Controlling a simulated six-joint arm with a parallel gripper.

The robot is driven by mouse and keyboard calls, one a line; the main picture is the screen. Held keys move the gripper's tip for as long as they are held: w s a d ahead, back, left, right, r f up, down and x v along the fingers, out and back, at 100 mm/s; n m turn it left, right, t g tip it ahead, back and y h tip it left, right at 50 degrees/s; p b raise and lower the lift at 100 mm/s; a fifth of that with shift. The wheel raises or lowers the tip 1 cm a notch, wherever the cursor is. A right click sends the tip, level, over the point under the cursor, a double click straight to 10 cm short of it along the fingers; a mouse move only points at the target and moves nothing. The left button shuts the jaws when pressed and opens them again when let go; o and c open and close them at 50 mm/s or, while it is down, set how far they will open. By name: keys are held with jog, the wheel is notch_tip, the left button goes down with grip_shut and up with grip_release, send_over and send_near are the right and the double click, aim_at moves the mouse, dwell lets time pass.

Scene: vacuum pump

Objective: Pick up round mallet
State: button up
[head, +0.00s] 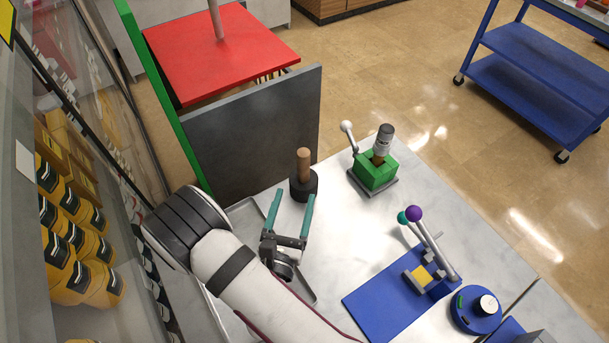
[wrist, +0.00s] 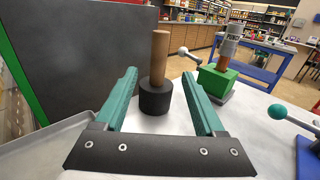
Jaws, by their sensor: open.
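The round mallet (head: 304,180) stands upright on the white table, its black cylindrical head down and its wooden handle pointing up. It also shows in the wrist view (wrist: 156,95), ahead of and between my two teal fingers. My gripper (head: 291,197) is open and empty, its fingers pointing toward the mallet. In the wrist view the gripper (wrist: 161,90) has one finger on each side of the mallet's black head. Whether the fingertips reach past the head I cannot tell. Nothing hides the handle.
A green block device (head: 375,173) with a white-ball lever stands right of the mallet. A blue base plate (head: 385,302) with levers lies at the front right. A dark grey panel (head: 250,135) rises behind the mallet. A metal tray (head: 247,207) lies under my gripper.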

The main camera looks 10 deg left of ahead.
aim_at(302, 168)
jog(key=w, duration=1)
jog(key=shift+w+a+r, duration=0.1)
jog(key=shift+w, duration=0.25)
grip_shut()
dwell(0.7)
